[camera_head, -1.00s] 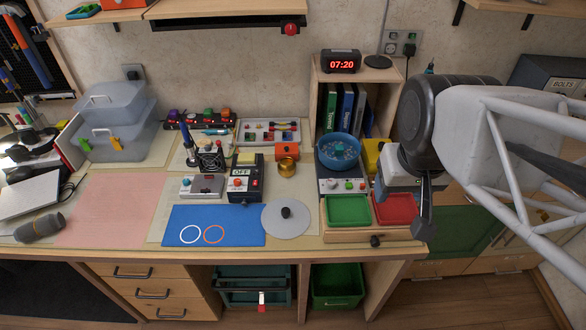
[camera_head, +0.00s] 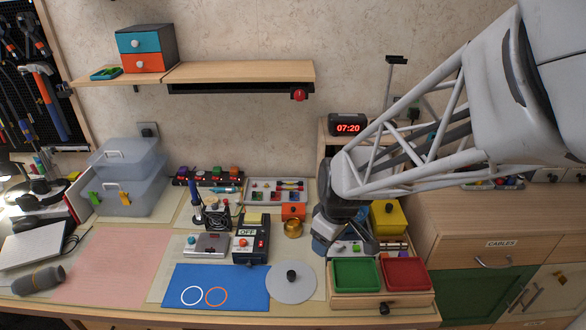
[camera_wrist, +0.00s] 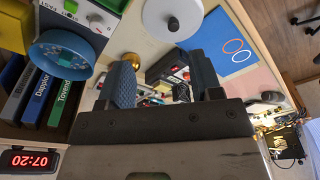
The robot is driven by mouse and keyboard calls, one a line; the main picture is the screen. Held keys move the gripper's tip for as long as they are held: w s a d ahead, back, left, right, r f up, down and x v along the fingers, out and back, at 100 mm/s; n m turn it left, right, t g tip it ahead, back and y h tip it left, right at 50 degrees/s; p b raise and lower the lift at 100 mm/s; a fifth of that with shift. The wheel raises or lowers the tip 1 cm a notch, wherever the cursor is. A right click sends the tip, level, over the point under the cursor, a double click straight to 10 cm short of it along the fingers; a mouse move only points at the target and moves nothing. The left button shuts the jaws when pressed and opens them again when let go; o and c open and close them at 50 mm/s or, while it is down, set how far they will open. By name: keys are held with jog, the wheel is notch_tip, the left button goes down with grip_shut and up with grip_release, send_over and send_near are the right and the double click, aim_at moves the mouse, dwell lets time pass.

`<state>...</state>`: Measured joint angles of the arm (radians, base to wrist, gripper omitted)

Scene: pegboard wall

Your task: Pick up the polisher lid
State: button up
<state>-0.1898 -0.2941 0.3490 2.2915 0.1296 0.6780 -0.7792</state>
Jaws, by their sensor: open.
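The polisher lid is a round pale grey disc (camera_head: 288,292) with a black knob, lying flat on the bench right of the blue mat. In the wrist view the lid (camera_wrist: 158,13) is at the top centre, beyond my fingertips. My gripper (camera_wrist: 163,78) is open with nothing between its fingers; it is apart from the lid. In the head view my wrist hangs above the polisher, behind and right of the lid, and hides the blue bowl; my fingertips are hard to make out there. The wrist view shows the polisher's blue bowl (camera_wrist: 66,64) at the left.
A green tray (camera_head: 356,275) and a red tray (camera_head: 405,273) sit right of the lid. A brass pot (camera_head: 293,229), the OFF switch box (camera_head: 249,246) and a yellow box (camera_head: 388,218) stand nearby. The blue mat (camera_head: 240,282) is flat and low.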

aim_at(291, 273)
jog(key=w+a+f+n, duration=0.1)
jog(key=a+f+n, duration=0.1)
jog(key=f, duration=0.2)
jog(key=w+a+f+n, duration=0.2)
jog(key=a+f, duration=0.1)
jog(key=f, duration=0.1)
jog(key=w+a+f+n+g, duration=0.1)
jog(key=w+a+f, duration=0.1)
jog(key=f, duration=0.3)
jog(key=shift+a+n, duration=0.4)
jog(key=shift+f, duration=0.1)
jog(key=shift+a+f, duration=0.15)
jog(key=shift+f, duration=1.1)
jog(key=shift+f, duration=0.1)
jog(key=shift+a+f, duration=0.15)
jog(key=shift+f, duration=1.1)
jog(key=shift+a+f, duration=0.15)
jog(key=shift+f, duration=1.05)
jog(key=shift+c, duration=0.4)
jog(key=c, duration=0.9)
jog(key=shift+r, duration=0.1)
